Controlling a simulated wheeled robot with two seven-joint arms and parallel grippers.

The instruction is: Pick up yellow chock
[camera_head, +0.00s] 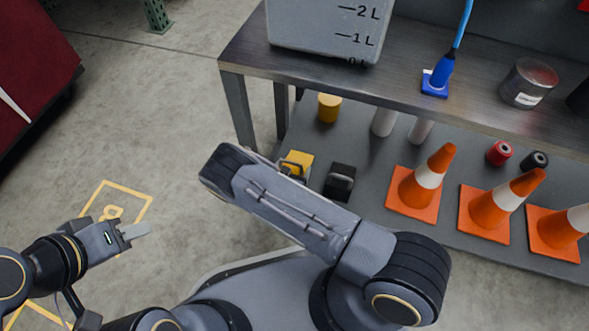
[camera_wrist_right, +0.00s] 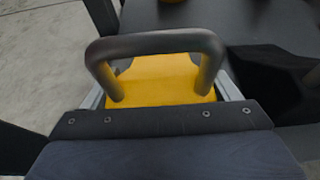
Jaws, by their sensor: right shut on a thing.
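The yellow chock (camera_head: 299,158) is at the left end of the lower shelf, partly hidden behind my right arm. In the right wrist view the yellow chock (camera_wrist_right: 165,80) fills the middle, with its dark arched handle standing toward the camera. My right gripper (camera_wrist_right: 163,90) is shut on the yellow chock, its grey fingers showing at both sides of it. In the head view the right gripper is mostly hidden by the arm. My left gripper (camera_head: 132,232) is over the floor at the left, away from the chock; its finger gap is unclear.
A black chock (camera_head: 340,182) sits just right of the yellow one on the shelf (camera_head: 365,160). A yellow cylinder (camera_head: 329,107) stands behind, and orange cones (camera_head: 427,185) stand to the right. The table leg (camera_head: 238,110) is close on the left. Open floor lies left.

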